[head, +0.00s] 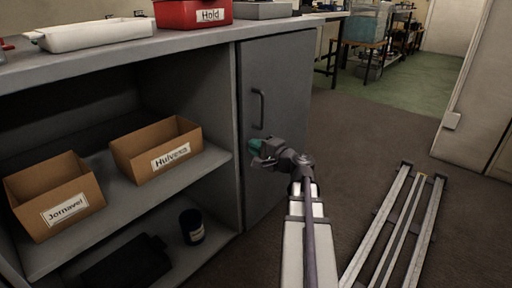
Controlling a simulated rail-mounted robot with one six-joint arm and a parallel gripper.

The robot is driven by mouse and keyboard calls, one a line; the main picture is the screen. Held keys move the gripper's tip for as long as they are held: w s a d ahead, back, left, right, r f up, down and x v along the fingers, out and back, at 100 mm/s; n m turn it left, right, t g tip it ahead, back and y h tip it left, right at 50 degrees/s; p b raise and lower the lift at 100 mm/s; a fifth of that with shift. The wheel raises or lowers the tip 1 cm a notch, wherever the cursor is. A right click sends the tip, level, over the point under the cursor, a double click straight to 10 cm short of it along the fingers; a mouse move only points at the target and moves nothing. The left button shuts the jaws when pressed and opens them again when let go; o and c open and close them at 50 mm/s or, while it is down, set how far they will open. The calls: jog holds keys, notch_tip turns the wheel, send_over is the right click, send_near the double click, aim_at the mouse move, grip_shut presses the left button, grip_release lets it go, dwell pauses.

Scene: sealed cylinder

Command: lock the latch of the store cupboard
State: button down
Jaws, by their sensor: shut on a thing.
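The store cupboard's grey door (285,85) stands under the worktop, right of the open shelves, and looks closed. Its grey bar handle (258,108) is upright near the door's left edge. My gripper (263,150) is below the handle, at the left edge of the door. It is shut on a small green piece (255,144), which looks like the latch knob. My gripper hides part of this piece and the door behind, so the latch's position cannot be told.
Cardboard bins labelled Jornavel (55,195) and Hulvasa (157,150) stand on the open shelf. A dark cup (192,226) is below. A red Hold box (193,13) and a white tray (97,35) are on the worktop. Floor rails (395,230) lie at right.

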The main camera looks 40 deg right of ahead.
jog(key=shift+n, duration=0.6)
jog(key=c, duration=1.2)
grip_release()
jog(key=shift+o, duration=0.2)
jog(key=shift+s, duration=0.1)
jog(key=s+d, duration=0.2)
jog(key=s, duration=0.8)
jog(key=shift+s, duration=0.25)
